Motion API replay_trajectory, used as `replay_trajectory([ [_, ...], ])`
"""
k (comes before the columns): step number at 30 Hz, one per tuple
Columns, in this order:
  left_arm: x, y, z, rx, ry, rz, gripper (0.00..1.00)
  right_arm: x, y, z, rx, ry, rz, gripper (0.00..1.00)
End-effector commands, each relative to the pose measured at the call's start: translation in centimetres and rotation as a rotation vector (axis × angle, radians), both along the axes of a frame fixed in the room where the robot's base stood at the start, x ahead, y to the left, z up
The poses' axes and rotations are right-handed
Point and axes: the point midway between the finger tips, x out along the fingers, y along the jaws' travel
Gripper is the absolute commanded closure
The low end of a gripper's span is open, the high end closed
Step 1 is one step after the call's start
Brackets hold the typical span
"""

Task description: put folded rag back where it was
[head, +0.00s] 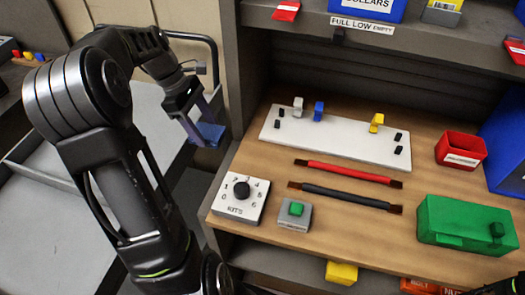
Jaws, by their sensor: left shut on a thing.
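My left gripper (193,121) is in the upper left middle of the head view, out over the gap between the grey cart and the wooden bench. It is shut on a small flat blue piece, which looks like the folded rag (209,134). The rag hangs in the air at the fingertips, apart from the bench. Part of the rag is hidden by the fingers. My right gripper does not show; only dark parts that may be mine show at the bottom right edge.
The wooden bench (270,175) holds a white plate (335,138) with coloured blocks, red and black straps, a dial box (239,198), a green-button box (295,214), a red bin (460,150) and a green case (467,224). A shelf overhangs the back. The grey cart (75,240) stands left.

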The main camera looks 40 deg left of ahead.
Motion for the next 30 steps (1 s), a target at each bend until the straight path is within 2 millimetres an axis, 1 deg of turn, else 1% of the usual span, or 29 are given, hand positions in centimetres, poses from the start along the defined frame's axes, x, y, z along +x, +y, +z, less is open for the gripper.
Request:
replay_trajectory([
  [1,0.4,-1.2,0.3,-0.002,-0.002,-0.005,0.8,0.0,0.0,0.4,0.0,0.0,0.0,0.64],
  [5,1.6,-4.6,0.3,-0.002,-0.001,-0.006,0.8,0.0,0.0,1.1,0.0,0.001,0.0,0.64],
  [9,2.8,-8.4,0.3,-0.001,0.0,-0.007,0.8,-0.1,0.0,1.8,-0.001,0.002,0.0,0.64],
  [12,3.7,-10.8,0.3,0.0,0.0,-0.006,0.8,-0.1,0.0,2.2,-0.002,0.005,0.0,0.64],
  [15,4.3,-12.5,0.2,0.0,0.0,-0.003,0.8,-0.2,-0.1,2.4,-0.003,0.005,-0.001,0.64],
  [19,4.7,-13.4,0.1,0.0,0.0,0.0,0.8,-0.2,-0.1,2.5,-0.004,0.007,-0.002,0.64],
  [28,4.7,-13.5,0.0,0.0,0.0,0.0,0.8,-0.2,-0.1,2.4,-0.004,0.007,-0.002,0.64],
  [30,4.9,-13.8,0.1,0.0,-0.001,-0.002,0.8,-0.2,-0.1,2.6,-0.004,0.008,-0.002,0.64],
])
